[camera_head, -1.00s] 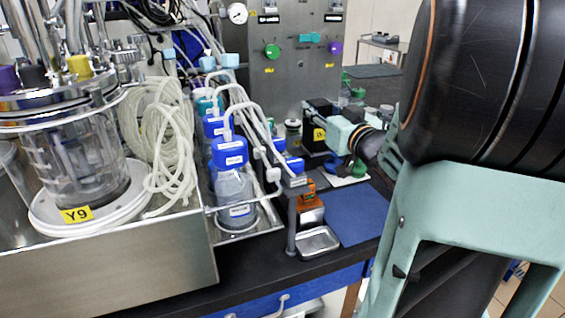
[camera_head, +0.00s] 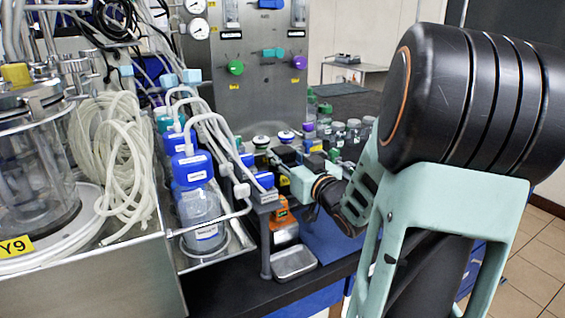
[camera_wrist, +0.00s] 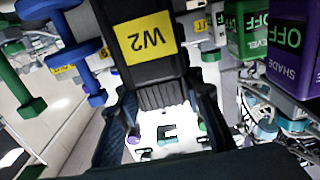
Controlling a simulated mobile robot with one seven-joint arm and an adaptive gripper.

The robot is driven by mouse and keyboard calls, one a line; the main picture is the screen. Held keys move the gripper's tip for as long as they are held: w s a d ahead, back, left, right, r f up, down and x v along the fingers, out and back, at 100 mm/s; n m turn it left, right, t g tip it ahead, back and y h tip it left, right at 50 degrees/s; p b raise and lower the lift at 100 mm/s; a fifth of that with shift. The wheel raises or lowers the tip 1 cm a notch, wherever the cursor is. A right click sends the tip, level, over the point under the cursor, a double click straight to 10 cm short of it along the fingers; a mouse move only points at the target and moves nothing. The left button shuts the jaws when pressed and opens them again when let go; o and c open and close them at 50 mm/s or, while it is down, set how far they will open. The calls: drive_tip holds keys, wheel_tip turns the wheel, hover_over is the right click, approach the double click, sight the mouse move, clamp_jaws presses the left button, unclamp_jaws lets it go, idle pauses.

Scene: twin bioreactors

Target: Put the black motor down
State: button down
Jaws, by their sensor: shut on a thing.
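The black motor (camera_wrist: 150,72) fills the upper middle of the wrist view, with a yellow W2 label showing upside down. My gripper (camera_wrist: 163,122) is shut on it, with one dark finger on each side of its ribbed part. In the head view my gripper (camera_head: 287,172) is past the blue-capped bottles, over the far part of the bench. The motor (camera_head: 287,154) shows there only as a small dark shape, partly hidden by my gripper and the things around it. I cannot tell whether its underside touches anything.
Blue-capped bottles (camera_head: 196,190) and tubing stand left of my gripper. A small metal tray (camera_head: 293,263) and an orange device (camera_head: 282,215) are in front.

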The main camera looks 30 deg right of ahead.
drive_tip(key=shift+f, duration=0.1)
drive_tip(key=shift+f, duration=0.2)
drive_tip(key=c, duration=1.3)
unclamp_jaws()
drive_tip(key=shift+f, duration=0.15)
drive_tip(key=shift+r, duration=0.3)
drive_tip(key=shift+s+a+f+b, duration=0.15)
drive_tip(key=shift+s+b, duration=0.35)
drive_tip(key=shift+s, duration=2.5)
drive_tip(key=shift+s+a+b, duration=0.2)
drive_tip(key=shift+s+b, duration=0.25)
drive_tip(key=shift+s, duration=2.55)
